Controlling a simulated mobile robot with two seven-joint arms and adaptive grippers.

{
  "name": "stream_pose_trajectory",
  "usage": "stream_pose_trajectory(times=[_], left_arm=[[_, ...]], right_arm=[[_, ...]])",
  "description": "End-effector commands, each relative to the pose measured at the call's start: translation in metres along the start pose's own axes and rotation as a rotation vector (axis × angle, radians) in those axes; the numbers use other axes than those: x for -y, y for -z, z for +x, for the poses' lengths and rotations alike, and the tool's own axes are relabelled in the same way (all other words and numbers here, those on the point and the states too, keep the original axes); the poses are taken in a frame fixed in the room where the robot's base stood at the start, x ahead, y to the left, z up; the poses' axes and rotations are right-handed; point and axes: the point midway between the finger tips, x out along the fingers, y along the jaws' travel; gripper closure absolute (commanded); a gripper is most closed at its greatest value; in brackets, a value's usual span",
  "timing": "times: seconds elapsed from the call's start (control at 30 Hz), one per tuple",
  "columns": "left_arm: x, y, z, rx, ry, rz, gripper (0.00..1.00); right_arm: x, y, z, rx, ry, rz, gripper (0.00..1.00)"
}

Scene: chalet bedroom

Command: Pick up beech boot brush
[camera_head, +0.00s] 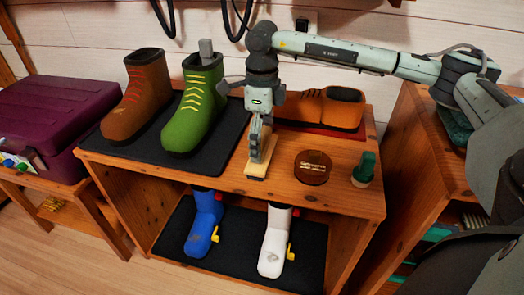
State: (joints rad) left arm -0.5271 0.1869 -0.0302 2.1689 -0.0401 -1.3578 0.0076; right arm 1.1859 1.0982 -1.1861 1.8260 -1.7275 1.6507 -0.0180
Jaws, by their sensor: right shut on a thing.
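My right gripper (258,128) points down over the top of the wooden shelf unit. It is shut on the beech boot brush (258,170), a pale wooden piece near the front of the shelf top. The jaws cover the brush's upper part. I cannot tell whether the brush touches the shelf top or is slightly above it. My left gripper is not in view.
A brown round tin (312,167) and a green-topped item (365,168) stand right of the brush. A brown boot (138,100) and green boot (193,110) stand left on a dark mat (233,128). Orange shoes (340,107) are behind. Blue (204,222) and white (276,240) boots stand below.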

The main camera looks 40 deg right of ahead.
Motion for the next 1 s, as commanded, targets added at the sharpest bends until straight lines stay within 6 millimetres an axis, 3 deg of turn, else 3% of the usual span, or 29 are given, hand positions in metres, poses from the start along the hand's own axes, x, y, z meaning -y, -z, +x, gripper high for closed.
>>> stream_pose_trajectory(times=[0.37,0.63,1.0], left_arm=[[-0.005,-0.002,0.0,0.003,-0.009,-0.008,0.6],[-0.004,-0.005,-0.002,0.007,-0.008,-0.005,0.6],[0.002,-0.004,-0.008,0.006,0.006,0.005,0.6]], right_arm=[[0.0,-0.001,-0.007,0.003,0.001,0.0,0.47],[0.0,-0.002,-0.045,0.005,0.002,-0.002,0.47],[-0.033,-0.08,-0.091,0.003,0.0,-0.004,0.47]])
